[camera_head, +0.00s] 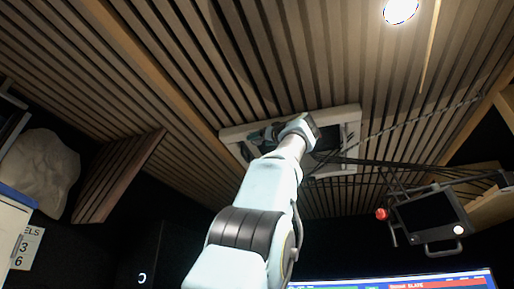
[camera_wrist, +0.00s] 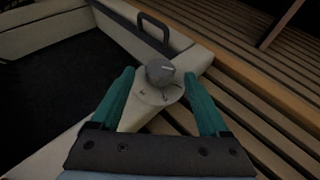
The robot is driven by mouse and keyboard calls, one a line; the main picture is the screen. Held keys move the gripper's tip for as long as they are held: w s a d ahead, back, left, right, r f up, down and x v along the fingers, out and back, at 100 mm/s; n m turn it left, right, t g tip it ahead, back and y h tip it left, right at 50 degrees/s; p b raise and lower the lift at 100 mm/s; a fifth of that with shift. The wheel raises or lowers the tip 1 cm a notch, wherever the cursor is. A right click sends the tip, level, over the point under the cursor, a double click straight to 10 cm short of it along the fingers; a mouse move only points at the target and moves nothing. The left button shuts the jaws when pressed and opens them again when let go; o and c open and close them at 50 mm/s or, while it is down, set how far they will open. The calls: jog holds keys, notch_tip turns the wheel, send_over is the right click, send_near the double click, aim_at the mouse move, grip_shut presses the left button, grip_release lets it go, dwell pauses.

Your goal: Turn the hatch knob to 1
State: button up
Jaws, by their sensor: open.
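The hatch knob (camera_wrist: 160,72) is a small grey knob with a light pointer line, on a pale round dial plate (camera_wrist: 158,92) with dark marks too small to read. It sits at a corner of the pale hatch frame (camera_wrist: 62,22). In the wrist view my gripper (camera_wrist: 162,82) is open, with one teal finger on each side of the knob and dial. I cannot tell whether either finger touches the knob. In the head view the hatch frame (camera_head: 349,120) is in the slatted ceiling, and my gripper (camera_head: 262,136) is up at it. My arm hides the knob there.
A dark handle (camera_wrist: 153,30) stands on the frame near the knob. Wooden slats surround the hatch. A monitor (camera_head: 429,218) on a bracket with a red knob (camera_head: 382,214) hangs at the right. A lit ceiling lamp (camera_head: 401,10) is at the top right.

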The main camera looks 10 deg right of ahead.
jog(key=b+v, duration=0.3)
jog(key=v, duration=0.4)
jog(key=shift+f, duration=0.1)
dwell(0.4)
